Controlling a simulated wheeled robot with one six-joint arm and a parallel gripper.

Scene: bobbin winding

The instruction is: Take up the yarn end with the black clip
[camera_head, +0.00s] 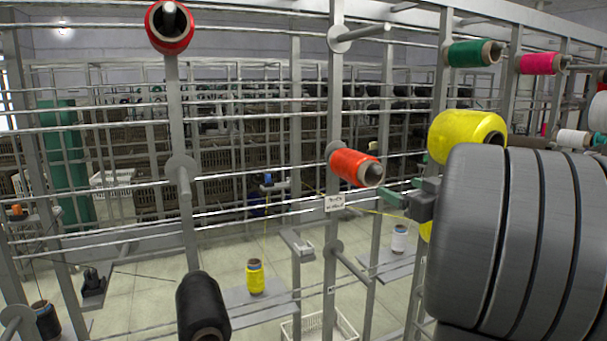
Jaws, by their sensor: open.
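My gripper (390,196) is in the middle right, with greenish fingers pointing left, open. It is just right of and a little below an orange-red bobbin (350,167) on a rack peg; I cannot tell whether they touch. A thin yellow yarn (385,211) runs across behind or under the fingers. Another yellow strand (265,235) hangs down to a yellow bobbin (255,277) on a low grey shelf. I cannot make out a black clip for certain; a small dark and blue item (268,180) sits on the rack above that strand.
Grey rack posts (336,100) and rails fill the view close to my gripper. Pegs hold black (203,305), red (170,40), green (468,53), pink (538,63) and large yellow (466,130) bobbins. A white crate (318,328) stands low in the middle.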

